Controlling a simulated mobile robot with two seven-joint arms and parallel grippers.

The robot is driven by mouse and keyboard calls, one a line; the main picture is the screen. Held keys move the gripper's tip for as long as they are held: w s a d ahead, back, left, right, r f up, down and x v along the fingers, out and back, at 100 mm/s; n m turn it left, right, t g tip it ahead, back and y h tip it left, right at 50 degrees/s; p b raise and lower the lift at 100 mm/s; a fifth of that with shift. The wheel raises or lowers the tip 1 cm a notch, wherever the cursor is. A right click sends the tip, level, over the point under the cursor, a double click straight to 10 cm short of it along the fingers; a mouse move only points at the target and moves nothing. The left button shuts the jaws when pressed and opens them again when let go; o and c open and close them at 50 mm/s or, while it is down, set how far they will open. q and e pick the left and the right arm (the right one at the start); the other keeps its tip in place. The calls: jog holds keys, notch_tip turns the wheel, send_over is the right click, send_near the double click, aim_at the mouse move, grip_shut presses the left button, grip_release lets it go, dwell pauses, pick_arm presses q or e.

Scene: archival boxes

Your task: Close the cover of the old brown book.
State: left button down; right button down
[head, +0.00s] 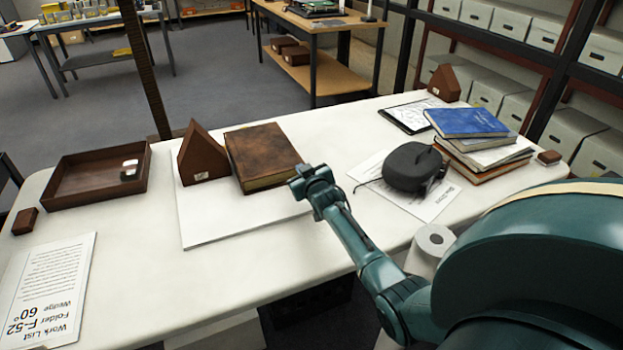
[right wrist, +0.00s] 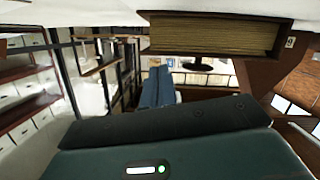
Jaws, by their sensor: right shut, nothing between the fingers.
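The old brown book (head: 263,155) lies on a white sheet or board (head: 235,218) on the table, its mottled leather cover lying flat over the pages. In the right wrist view, which is upside down, the book's page edges (right wrist: 213,38) show between its covers. My right gripper (head: 306,180) is shut and empty, beside the book's near right corner. I cannot tell whether it touches the book. My left gripper is not in view.
A brown wedge (head: 201,155) stands just left of the book, with a brown tray (head: 95,177) farther left. A dark grey case (head: 412,167) and a book stack (head: 480,140) are on the right. The near left-middle table is clear.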

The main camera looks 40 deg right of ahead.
pick_arm(q)
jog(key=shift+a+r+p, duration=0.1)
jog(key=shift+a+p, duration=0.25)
jog(key=shift+p, duration=0.3)
pick_arm(e)
jog(key=v, duration=1)
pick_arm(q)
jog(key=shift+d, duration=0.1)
pick_arm(e)
jog(key=shift+w+r, duration=0.1)
